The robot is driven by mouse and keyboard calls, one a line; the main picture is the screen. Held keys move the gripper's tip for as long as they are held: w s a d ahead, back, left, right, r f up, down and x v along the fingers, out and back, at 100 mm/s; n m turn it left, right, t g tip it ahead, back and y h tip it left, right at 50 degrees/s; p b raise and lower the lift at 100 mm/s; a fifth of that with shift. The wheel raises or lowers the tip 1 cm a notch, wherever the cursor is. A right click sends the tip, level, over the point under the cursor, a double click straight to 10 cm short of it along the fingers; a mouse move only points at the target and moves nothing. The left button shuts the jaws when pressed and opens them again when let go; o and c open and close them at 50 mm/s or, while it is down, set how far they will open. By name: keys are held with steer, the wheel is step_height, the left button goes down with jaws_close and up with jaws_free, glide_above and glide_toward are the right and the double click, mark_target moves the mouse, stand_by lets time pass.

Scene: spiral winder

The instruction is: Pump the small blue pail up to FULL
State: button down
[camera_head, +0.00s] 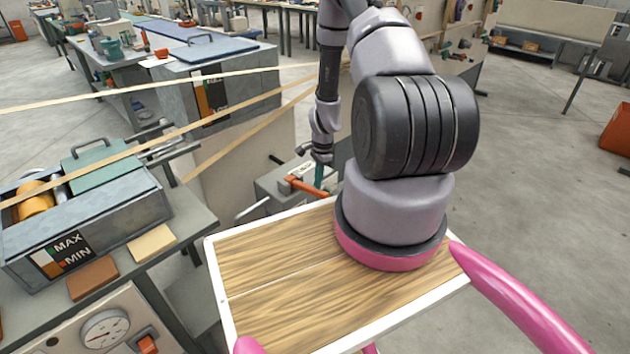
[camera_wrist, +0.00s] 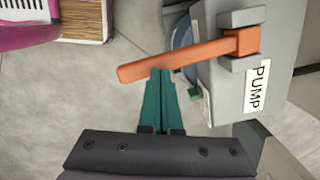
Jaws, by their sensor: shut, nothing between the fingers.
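The orange pump lever (camera_wrist: 180,58) sticks out to the left from a grey box labelled PUMP (camera_wrist: 290,75) in the wrist view. In the head view the lever (camera_head: 306,187) shows beside the grey box (camera_head: 268,192). My gripper (camera_wrist: 161,72) has teal fingers, shut and empty, with their tips right at the lever's edge near its free end; I cannot tell if they touch. It also shows in the head view (camera_head: 320,174). A blue rounded rim (camera_wrist: 184,34), perhaps the small pail, is mostly hidden behind the lever and box. Its level cannot be seen.
My own wooden-topped base fills the front. At left stands a bench with a grey tank (camera_head: 85,225) marked MAX and MIN and a dial gauge (camera_head: 105,328). A larger tank with a blue lid (camera_head: 205,48) is behind. Pale strips (camera_head: 150,88) cross above. Open floor lies right.

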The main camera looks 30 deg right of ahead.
steer(key=d, duration=0.1)
steer(key=d+r, duration=0.1)
steer(key=shift+d, duration=0.35)
step_height(320, 180, up, 11)
steer(key=d, duration=0.1)
steer(key=shift+f, duration=0.2)
stand_by(0.3)
step_height(320, 180, up, 7)
steer(key=n+h, duration=0.1)
steer(key=n, duration=2.1)
glide_above(309, 187)
steer(key=shift+t, duration=0.3)
